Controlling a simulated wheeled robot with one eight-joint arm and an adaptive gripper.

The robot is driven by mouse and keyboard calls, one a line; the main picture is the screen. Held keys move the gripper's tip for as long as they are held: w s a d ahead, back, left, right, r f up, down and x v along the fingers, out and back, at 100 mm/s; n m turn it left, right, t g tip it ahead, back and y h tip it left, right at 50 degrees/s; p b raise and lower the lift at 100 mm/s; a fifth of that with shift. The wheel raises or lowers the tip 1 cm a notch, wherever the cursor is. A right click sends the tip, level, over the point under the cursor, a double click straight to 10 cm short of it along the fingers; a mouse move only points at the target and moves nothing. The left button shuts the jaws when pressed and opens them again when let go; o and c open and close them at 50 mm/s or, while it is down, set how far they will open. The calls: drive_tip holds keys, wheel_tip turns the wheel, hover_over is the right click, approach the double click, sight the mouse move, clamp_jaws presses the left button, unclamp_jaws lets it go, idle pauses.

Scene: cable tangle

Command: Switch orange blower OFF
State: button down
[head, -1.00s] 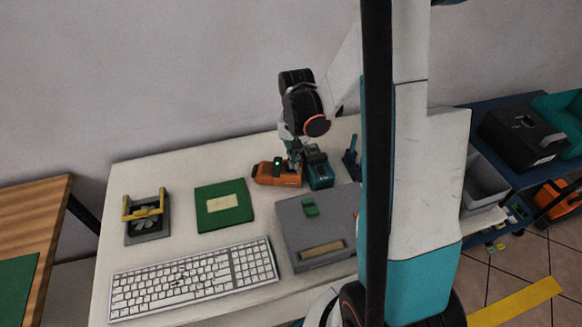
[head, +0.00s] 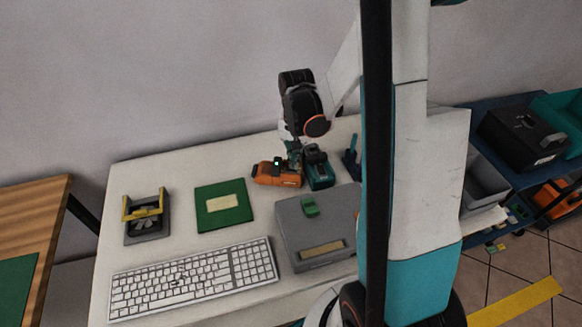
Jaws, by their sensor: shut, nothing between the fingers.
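The orange blower (head: 284,179) sits at the back middle of the white table. It has a dark top part with a small pale lit spot on it. My gripper (head: 297,163) is shut and empty, pointing down at the right end of the orange blower, between it and a teal device (head: 319,172). Whether the fingertips touch the blower cannot be told at this size. The arm hides part of the area behind the blower.
A grey box (head: 295,250) with a green switch stands in front of the blower. A green notebook (head: 238,219), a keyboard (head: 195,281) and a grey device with a yellow handle (head: 145,237) lie to the left. My arm column hides the table's right side.

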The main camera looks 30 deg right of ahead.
drive_tip(key=shift+f+b, duration=0.8)
drive_tip(key=shift+f, duration=0.15)
idle(0.5)
drive_tip(key=shift+r+p, duration=2.4)
drive_tip(key=shift+r, duration=1.15)
drive_tip(key=s+a+r+n+t, duration=0.3)
drive_tip(key=a+r+n+t, duration=0.1)
drive_tip(key=a+r, duration=0.75)
drive_tip(key=s+a+r+n+t+b, duration=0.1)
drive_tip(key=s+r+n, duration=0.4)
drive_tip(key=s, duration=0.5)
drive_tip(key=shift+a+r+t, duration=0.65)
drive_tip(key=shift+a+t, duration=0.25)
drive_tip(key=shift+t, duration=0.2)
